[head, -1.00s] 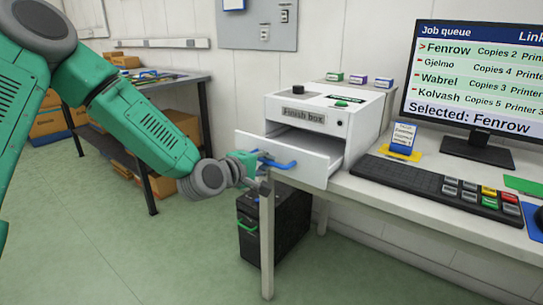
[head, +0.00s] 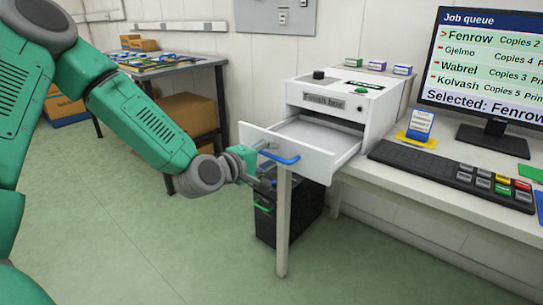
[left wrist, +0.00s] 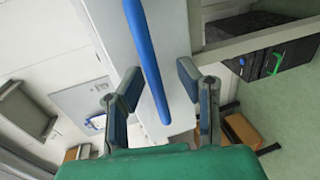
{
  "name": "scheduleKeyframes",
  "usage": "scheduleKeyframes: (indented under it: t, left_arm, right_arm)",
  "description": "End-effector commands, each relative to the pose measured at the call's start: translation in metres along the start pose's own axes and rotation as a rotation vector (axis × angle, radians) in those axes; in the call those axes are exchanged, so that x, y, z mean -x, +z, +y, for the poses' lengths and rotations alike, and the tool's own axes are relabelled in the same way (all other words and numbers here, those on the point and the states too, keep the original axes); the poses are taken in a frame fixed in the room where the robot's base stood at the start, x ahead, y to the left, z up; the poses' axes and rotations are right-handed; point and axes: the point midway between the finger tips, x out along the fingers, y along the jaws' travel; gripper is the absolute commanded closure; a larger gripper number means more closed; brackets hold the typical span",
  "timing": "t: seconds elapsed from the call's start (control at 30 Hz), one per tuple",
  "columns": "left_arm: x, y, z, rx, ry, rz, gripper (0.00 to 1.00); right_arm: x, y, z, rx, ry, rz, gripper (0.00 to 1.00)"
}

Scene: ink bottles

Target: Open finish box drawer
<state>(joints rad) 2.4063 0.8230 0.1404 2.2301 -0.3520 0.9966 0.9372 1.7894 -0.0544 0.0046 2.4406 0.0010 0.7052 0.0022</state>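The white finish box (head: 335,97) stands on the left end of the white desk. Its drawer (head: 318,136) is pulled well out, and its visible inside is empty. A blue bar handle (head: 280,156) is on the drawer front; it also shows in the left wrist view (left wrist: 147,62). My left gripper (head: 256,165) is at the drawer front, by the handle's left end. In the left wrist view its two fingers (left wrist: 160,92) are spread apart, with the handle between them and visible gaps either side. My right gripper is out of view.
Several small boxes (head: 377,66) stand behind the finish box. A black cabinet (head: 290,212) is under the desk. A side table (head: 180,73) stands left; floor between is clear.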

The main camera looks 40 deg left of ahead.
Motion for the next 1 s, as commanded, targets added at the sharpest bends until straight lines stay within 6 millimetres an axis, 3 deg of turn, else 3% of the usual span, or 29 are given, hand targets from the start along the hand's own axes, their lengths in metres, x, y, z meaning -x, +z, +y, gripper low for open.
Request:
scheduleKeyframes:
  t: [0.33,0.7,1.0]
  left_arm:
    - [0.005,0.003,0.002,-0.001,0.003,-0.005,0.69]
    - [0.060,-0.002,0.000,0.005,0.004,-0.003,0.69]
    - [0.074,-0.002,-0.002,0.003,0.000,-0.004,0.69]
  right_arm:
    - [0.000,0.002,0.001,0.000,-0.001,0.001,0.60]
    - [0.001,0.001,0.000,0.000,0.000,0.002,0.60]
    - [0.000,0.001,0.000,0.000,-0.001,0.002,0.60]
